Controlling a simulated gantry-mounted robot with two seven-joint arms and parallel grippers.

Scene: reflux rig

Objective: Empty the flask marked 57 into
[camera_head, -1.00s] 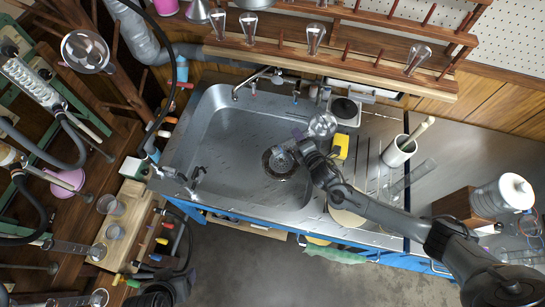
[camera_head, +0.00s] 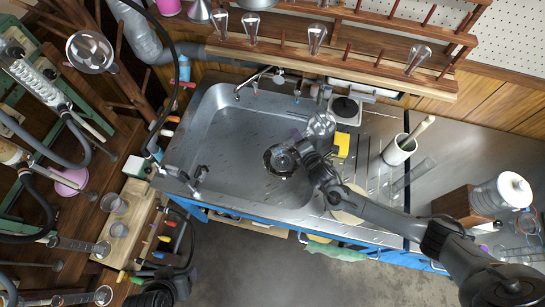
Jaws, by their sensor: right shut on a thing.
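My right arm reaches in from the lower right over the steel sink (camera_head: 225,140). My right gripper (camera_head: 311,143) is at the sink's right side, shut on a clear glass flask (camera_head: 320,124). The flask's round body shows just beyond the gripper, by the sink's right rim; its neck is largely hidden by the gripper. I cannot read a number on it, nor tell whether liquid is in it. The dark round drain (camera_head: 281,160) lies just left of the gripper. My left gripper is not in view.
Glassware and hoses crowd the left; the sink's left half is clear.

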